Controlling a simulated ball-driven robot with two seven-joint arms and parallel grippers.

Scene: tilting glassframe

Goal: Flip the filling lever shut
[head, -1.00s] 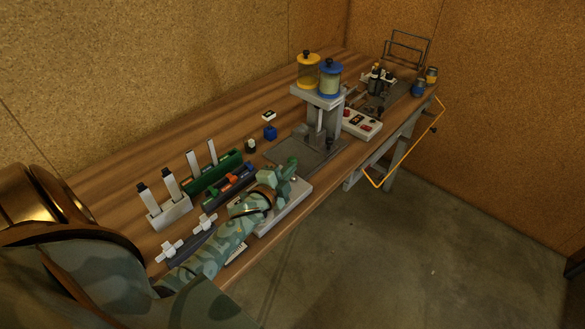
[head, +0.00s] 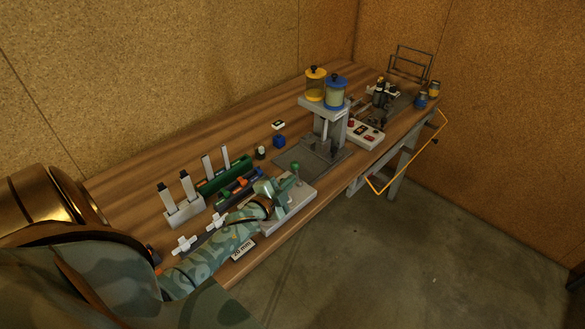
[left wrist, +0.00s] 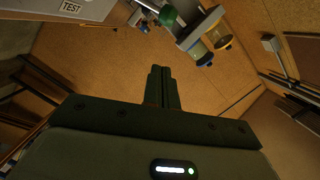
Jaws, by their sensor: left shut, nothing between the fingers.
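A lever with a green ball knob (head: 295,167) stands upright on a pale base plate (head: 299,196) near the bench's front edge. I cannot tell for certain that this is the filling lever. The filling stand (head: 325,113) is behind it and carries a yellow tank (head: 316,88) and a blue-lidded tank (head: 336,95). My left gripper (head: 282,189) is just left of the green knob, over the plate. In the left wrist view its fingers (left wrist: 162,88) are together and empty, apart from the green knob (left wrist: 167,17) beyond. My right gripper is not in view.
A green rack (head: 226,174), a grey holder with two upright pieces (head: 185,212) and white cross-shaped pieces (head: 184,244) stand left of my arm. A control box with red buttons (head: 364,133) is right of the stand. Open floor lies beyond the front edge.

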